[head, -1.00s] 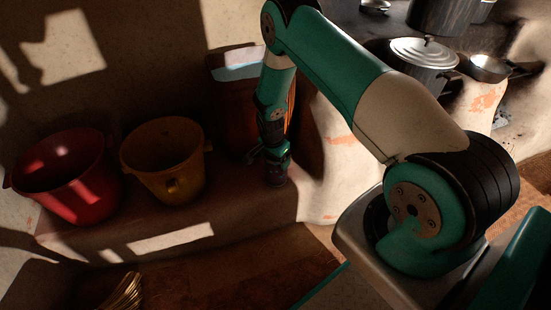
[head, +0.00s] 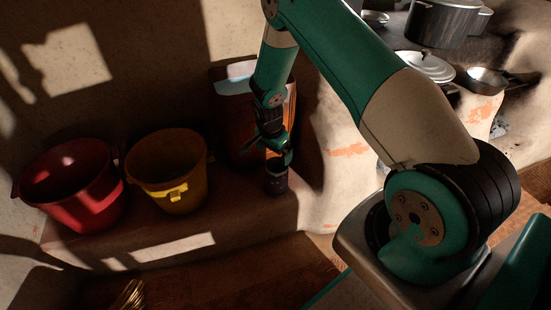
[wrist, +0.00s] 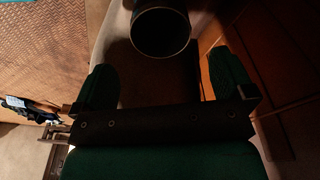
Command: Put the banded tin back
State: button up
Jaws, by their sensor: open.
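A small dark cylinder (head: 276,183), which I take for the banded tin, stands upright on the earthen ledge beside the wooden cabinet; its bands cannot be made out in the shade. My gripper (head: 275,158) is just above it, pointing down. In the wrist view the tin's round dark end (wrist: 161,33) shows at the top, beyond the gap between the two green fingers of my gripper (wrist: 165,80). The fingers are spread apart with nothing between them, and the tin appears clear of them.
A yellow bucket (head: 170,172) and a red bucket (head: 75,190) stand to the left on the ledge (head: 235,222). The wooden cabinet (head: 230,115) is close behind my gripper. A pale hearth wall (head: 335,165) rises to the right, with pots (head: 440,25) on top.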

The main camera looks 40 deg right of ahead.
jog(key=s+a+r+n+y, duration=0.1)
jog(key=s+a+r+n, duration=0.3)
jog(key=r, duration=0.4)
jog(key=s+a+r+n+y, duration=0.1)
jog(key=a+r+n, duration=0.2)
jog(key=a+r, duration=0.45)
jog(key=s+a+r+n+y, duration=0.1)
jog(key=s+a+r+n, duration=0.25)
jog(key=r, duration=0.65)
jog(key=s+a+r+n+y, duration=0.1)
jog(key=s+a+r+n, duration=0.1)
jog(key=s, duration=0.4)
jog(key=s+a+r+n, duration=0.3)
jog(key=s+r+n, duration=0.2)
jog(key=s+n, duration=0.1)
jog(key=s+a+r+n+y, duration=0.1)
jog(key=s+a+r+n, duration=0.1)
jog(key=s, duration=0.5)
jog(key=shift+s+a+r+n+y, duration=0.25)
jog(key=shift+a+r+n+y, duration=0.05)
jog(key=shift+r+n, duration=0.6)
